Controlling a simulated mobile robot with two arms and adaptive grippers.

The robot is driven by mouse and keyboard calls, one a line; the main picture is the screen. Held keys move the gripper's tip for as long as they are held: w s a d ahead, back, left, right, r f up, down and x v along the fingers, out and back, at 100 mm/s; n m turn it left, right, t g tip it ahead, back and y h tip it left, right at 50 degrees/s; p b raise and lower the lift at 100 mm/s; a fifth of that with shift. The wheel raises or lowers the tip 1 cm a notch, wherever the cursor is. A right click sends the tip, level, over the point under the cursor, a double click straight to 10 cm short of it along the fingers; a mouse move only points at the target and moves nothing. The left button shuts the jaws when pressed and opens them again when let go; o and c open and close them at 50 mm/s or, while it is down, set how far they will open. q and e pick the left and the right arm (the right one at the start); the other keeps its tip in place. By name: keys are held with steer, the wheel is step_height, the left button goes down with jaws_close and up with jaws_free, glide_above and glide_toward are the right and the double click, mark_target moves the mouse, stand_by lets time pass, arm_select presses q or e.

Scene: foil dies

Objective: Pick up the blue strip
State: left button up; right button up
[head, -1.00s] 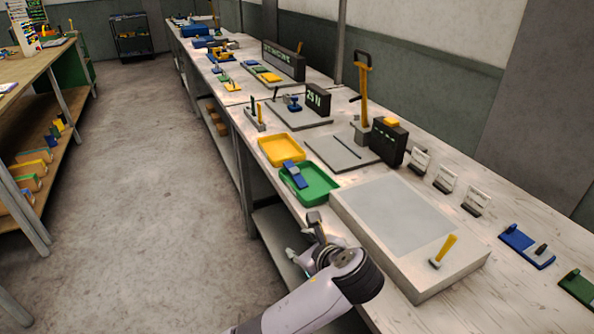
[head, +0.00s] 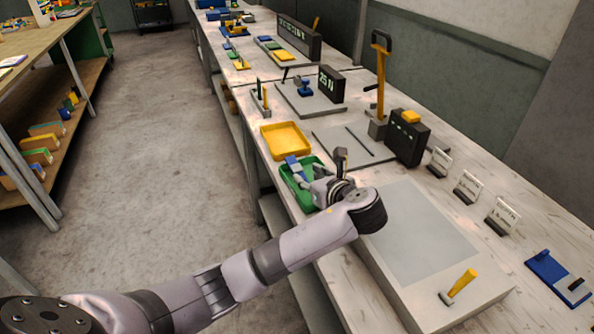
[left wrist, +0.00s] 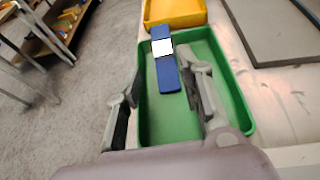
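The blue strip (left wrist: 167,73) lies in the green tray (left wrist: 152,125) in the left wrist view, with a white label near its far part. Its far end reaches the tray's far rim. In the head view the strip (head: 291,165) is partly hidden by my left gripper (head: 312,172). In the left wrist view my left gripper (left wrist: 165,95) is open, its two fingers apart on either side of the strip's near part. The strip appears between the fingers but I cannot tell how far below them it is. My right gripper is not in view.
A yellow tray (head: 286,139) stands just beyond the green tray. A grey-topped block (head: 415,235) with a yellow-handled tool (head: 460,287) is to the right. A black display box (head: 408,140) and an upright yellow lever (head: 381,75) stand further back.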

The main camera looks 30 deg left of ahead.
mark_target(296, 169)
arm_select(q)
steer(key=x, duration=0.3)
steer(key=shift+w+a+f, duration=0.15)
steer(key=shift+w+a, duration=0.05)
steer(key=shift+a, duration=0.05)
steer(key=x, duration=0.5)
steer(key=shift+d, duration=0.15)
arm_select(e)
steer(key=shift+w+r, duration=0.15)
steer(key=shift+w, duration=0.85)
arm_select(q)
steer(key=shift+c, duration=0.4)
steer(key=shift+f, duration=0.1)
steer(key=c, duration=0.7)
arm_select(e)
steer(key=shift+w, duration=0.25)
arm_select(q)
step_height(296, 169, up, 20)
steer(key=shift+r, duration=0.1)
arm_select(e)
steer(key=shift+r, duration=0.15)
